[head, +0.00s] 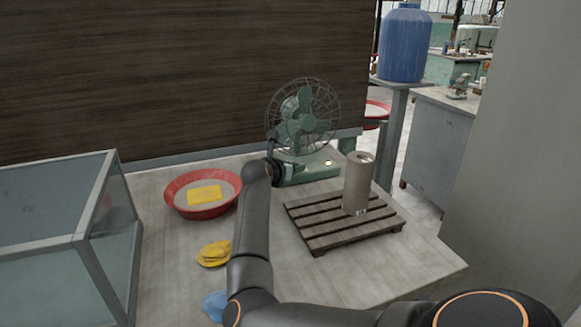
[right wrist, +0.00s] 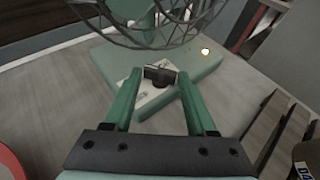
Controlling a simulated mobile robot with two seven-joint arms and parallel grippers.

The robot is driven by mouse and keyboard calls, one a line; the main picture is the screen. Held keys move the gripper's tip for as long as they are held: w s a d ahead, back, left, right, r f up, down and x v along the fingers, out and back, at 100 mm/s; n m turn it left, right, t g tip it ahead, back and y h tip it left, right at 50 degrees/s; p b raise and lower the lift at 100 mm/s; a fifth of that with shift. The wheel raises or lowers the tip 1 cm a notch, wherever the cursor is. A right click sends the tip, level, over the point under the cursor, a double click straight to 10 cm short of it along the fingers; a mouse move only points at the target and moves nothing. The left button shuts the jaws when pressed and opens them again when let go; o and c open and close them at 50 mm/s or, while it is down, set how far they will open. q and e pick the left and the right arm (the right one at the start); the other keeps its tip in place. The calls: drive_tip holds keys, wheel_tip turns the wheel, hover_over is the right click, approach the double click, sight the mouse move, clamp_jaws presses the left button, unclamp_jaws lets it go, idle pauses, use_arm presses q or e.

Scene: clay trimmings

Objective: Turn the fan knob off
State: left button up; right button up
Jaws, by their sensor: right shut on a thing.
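The green fan (head: 303,120) with its wire guard stands at the back of the table. Its green base (right wrist: 195,68) shows in the right wrist view, with a pale plate carrying the dark fan knob (right wrist: 160,74). My right gripper (right wrist: 158,76) is shut on the knob, a green finger on either side of it. In the head view my right arm reaches up to the base's left side, and the knob cannot be made out there. A small light (right wrist: 205,51) glows on the base. My left gripper is not in view.
A red basin (head: 172,196) with a yellow sponge is left of my arm. Yellow (head: 213,254) and blue (head: 215,304) items lie in front. A slatted wooden rack (head: 322,240) bearing a can (head: 357,185) is right. A glass case (head: 60,240) fills the left.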

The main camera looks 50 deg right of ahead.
drive_tip(key=o, duration=1.3)
drive_tip(key=shift+o, duration=0.2)
